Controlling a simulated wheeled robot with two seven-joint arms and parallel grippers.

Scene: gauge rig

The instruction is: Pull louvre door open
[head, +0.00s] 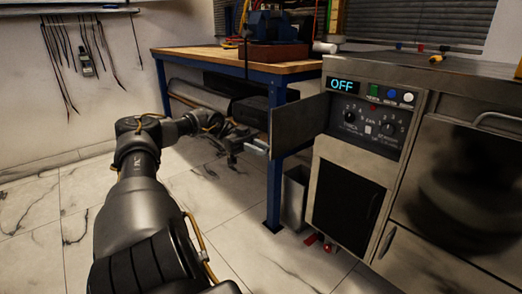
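A grey rig cabinet stands at the right. Its lower front has a dark panel (343,205) in a pale frame, which looks like the louvre door and appears shut; slats are too small to make out. Above, a flat grey flap (298,122) stands swung out to the left of the dial panel (366,125). My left gripper (247,150) is beside the flap's outer edge, at a small silver bar. Whether its fingers are apart or closed on the bar is unclear. My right gripper is out of view.
A blue-legged workbench (240,60) stands behind my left arm, with a grey bin (294,197) by its leg. Red objects (318,241) lie on the floor by the cabinet. A display reads OFF. The tiled floor in front is clear.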

